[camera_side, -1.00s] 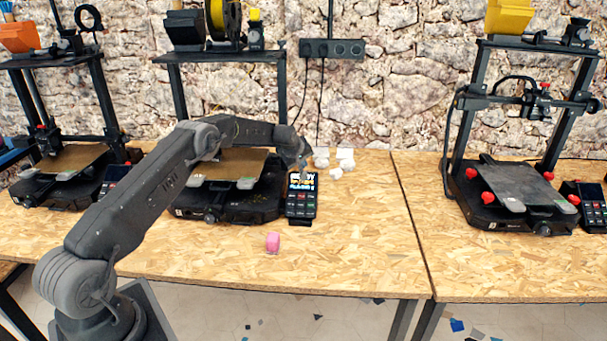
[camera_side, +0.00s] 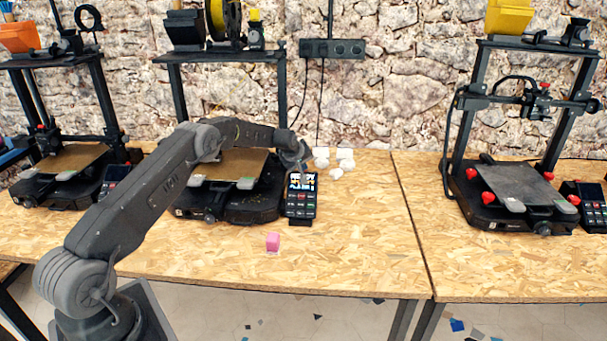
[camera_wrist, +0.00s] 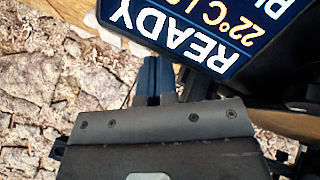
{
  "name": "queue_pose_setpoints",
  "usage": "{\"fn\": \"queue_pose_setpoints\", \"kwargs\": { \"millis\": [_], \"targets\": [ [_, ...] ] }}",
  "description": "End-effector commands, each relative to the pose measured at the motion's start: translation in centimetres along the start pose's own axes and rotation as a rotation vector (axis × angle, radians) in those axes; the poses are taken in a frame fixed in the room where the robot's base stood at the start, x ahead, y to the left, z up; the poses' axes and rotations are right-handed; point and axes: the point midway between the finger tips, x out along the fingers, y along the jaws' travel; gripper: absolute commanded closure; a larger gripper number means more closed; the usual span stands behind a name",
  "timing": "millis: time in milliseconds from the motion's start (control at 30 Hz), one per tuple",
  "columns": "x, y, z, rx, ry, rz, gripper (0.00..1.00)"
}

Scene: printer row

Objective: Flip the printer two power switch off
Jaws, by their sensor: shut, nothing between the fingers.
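The middle printer (camera_side: 240,203) of the row stands behind my arm, with its control panel (camera_side: 301,196) at its right front corner and the screen lit. In the wrist view the panel's screen (camera_wrist: 200,35) shows large and upside down, reading READY and 22°C. My gripper (camera_side: 306,160) is just above and behind the panel's top edge. In the wrist view my gripper (camera_wrist: 155,68) has its dark fingers together and empty, beside the screen's edge. I cannot make out a power switch in either view; my arm hides part of this printer.
Other printers stand at left (camera_side: 62,180) and right (camera_side: 510,200). A socket strip (camera_side: 332,49) is on the stone wall.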

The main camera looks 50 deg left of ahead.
Motion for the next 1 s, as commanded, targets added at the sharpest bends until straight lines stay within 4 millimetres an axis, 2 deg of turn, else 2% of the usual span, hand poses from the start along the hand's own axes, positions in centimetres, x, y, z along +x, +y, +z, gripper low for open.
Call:
{"fn": "queue_pose_setpoints", "kwargs": {
  "millis": [467, 1000],
  "targets": [
    [0.2, -0.2, 0.2, 0.000, -0.001, -0.001, 1.00],
    [-0.9, 0.7, -0.7, 0.000, 0.000, -0.001, 1.00]
  ]
}}
